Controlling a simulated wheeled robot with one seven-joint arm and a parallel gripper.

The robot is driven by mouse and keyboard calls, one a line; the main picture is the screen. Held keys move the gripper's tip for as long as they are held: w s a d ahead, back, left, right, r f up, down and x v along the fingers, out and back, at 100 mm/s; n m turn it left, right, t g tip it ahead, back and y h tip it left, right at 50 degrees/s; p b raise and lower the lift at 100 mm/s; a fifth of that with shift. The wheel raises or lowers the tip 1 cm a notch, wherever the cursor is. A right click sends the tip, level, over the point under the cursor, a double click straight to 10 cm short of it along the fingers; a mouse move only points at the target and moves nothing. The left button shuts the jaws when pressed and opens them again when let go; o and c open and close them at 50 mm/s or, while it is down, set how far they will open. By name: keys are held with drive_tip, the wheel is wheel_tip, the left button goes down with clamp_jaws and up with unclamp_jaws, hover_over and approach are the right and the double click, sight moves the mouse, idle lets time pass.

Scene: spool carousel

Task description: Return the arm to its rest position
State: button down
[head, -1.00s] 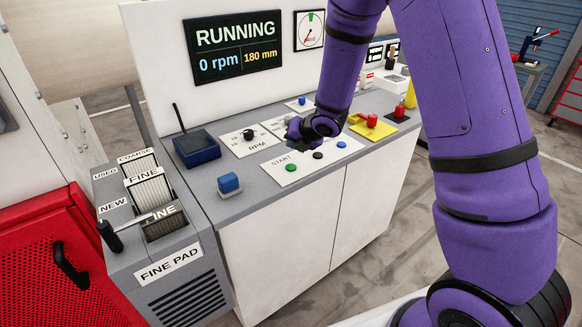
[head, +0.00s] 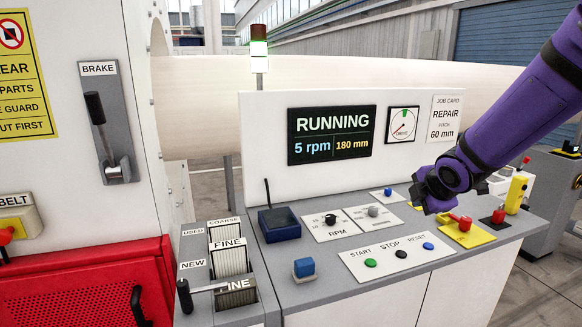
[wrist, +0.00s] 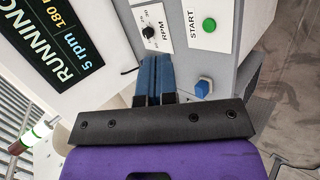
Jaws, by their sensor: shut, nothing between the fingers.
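My purple arm comes in from the right edge of the head view. My gripper (head: 420,196) is at its end, above the right part of the grey console (head: 465,262), near the yellow plate with the red knob. It is clear of the panel buttons. The display (head: 331,134) reads RUNNING, 5 rpm, 180 mm. It also shows in the wrist view (wrist: 55,50).
A brake lever (head: 97,108) and fine pad rack (head: 190,268) are left. A large pale cylinder (head: 350,75) lies behind.

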drive_tip(key=s+d+r+m+g+h, duration=0.1)
drive_tip(key=s+r+m, duration=0.4)
drive_tip(key=s+m, duration=0.15)
drive_tip(key=s+d+r+m, duration=0.1)
drive_tip(key=s+r+m, duration=0.35)
drive_tip(key=s, duration=0.35)
drive_tip(key=s+a+r+m+g+y, duration=0.1)
drive_tip(key=s+a+m+g, duration=0.1)
drive_tip(key=s+m, duration=0.6)
drive_tip(key=s, duration=0.7)
drive_tip(key=shift+s+r+m, duration=0.3)
drive_tip(key=shift+s+r, duration=0.05)
